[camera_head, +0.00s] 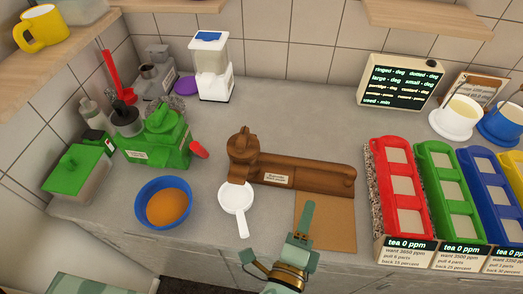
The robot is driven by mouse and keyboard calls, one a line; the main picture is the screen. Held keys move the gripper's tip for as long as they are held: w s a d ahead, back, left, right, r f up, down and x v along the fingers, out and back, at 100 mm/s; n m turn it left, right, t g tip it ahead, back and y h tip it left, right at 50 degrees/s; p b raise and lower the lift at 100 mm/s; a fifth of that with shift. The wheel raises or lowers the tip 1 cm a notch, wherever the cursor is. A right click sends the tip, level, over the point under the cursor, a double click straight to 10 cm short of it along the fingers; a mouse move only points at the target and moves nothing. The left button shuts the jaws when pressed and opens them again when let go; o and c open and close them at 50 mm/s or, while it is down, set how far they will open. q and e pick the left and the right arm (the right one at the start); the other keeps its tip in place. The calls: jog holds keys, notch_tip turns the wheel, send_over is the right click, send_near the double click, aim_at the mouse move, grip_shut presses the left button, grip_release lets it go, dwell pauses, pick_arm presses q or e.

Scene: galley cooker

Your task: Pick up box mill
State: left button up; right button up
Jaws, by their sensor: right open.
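No label that I can read says box mill, so I cannot tell for sure which thing it is. A green machine (165,143) with a dark round top stands at the left of the counter. A long brown machine (300,172) with an upright head lies across the middle. My right gripper (280,234) is at the bottom centre, open and empty, in front of the brown machine and over the counter's front edge. One teal finger reaches up over a tan board (330,222). My left gripper is not in view.
A blue bowl of orange contents (163,203) and a white scoop (236,203) are left of my gripper. A green-lidded box (76,172) is far left. A white blender (212,70) stands behind. Red (398,185), green and blue dispensers crowd the right. Bare counter lies behind the brown machine.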

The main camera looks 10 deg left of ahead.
jog(key=b, duration=0.2)
send_near(320, 170)
jog(key=x, duration=0.3)
jog(key=shift+w+d+f, duration=0.1)
jog(key=shift+w+f, duration=0.05)
jog(key=shift+f, duration=0.15)
jog(key=x, duration=0.4)
jog(key=shift+b, duration=0.35)
jog(key=shift+w+r, duration=0.1)
jog(key=shift+w, duration=0.1)
jog(key=b+x, duration=0.2)
jog(key=x, duration=0.3)
jog(key=shift+w+r, duration=0.1)
jog(key=shift+r, duration=0.05)
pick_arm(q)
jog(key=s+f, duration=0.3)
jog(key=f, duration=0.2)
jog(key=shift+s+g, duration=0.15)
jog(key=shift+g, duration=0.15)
pick_arm(e)
jog(key=shift+r, duration=0.1)
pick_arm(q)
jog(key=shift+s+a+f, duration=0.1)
pick_arm(e)
grip_shut()
